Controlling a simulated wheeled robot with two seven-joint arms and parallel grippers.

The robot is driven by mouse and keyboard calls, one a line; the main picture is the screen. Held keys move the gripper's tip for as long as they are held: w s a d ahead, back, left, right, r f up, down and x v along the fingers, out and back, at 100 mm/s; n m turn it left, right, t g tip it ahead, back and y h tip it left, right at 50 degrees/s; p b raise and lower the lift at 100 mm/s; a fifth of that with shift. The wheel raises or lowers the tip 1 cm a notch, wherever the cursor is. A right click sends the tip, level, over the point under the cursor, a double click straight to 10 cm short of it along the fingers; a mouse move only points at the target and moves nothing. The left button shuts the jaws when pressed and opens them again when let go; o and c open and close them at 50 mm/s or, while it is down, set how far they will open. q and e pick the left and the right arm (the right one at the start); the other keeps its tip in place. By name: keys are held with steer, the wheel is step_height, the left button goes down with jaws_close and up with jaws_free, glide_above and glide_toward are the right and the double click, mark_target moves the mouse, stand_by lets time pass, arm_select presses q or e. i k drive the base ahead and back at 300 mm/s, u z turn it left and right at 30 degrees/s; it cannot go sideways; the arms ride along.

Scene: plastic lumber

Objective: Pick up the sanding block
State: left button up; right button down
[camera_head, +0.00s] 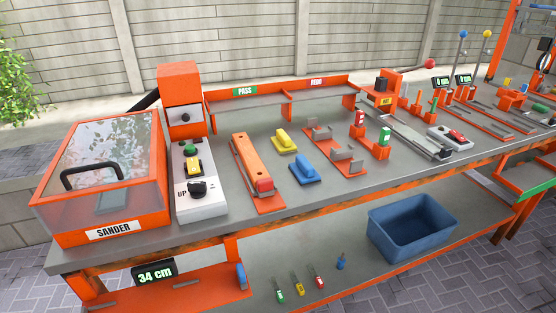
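Two small handled blocks lie flat on the grey workbench (235,215) near its middle. One is a yellow block (285,141) and the other, nearer the front edge, is a blue block (304,171). Each has a raised grip on top and a wider base, and nothing touches them. Either could be the sanding block; I cannot tell which from their look. Neither of my grippers shows in the head view.
An orange sander box (111,229) with a clear lid stands at the left end, beside a white control panel (203,207). A long orange fixture (248,165) lies left of the blocks, an orange rack (334,150) right. A blue bin (410,245) is on the lower shelf.

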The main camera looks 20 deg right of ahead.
mark_target(303, 170)
steer(key=k, duration=0.5)
steer(key=z, duration=1.35)
steer(key=i, duration=0.95)
steer(key=u, duration=1.45)
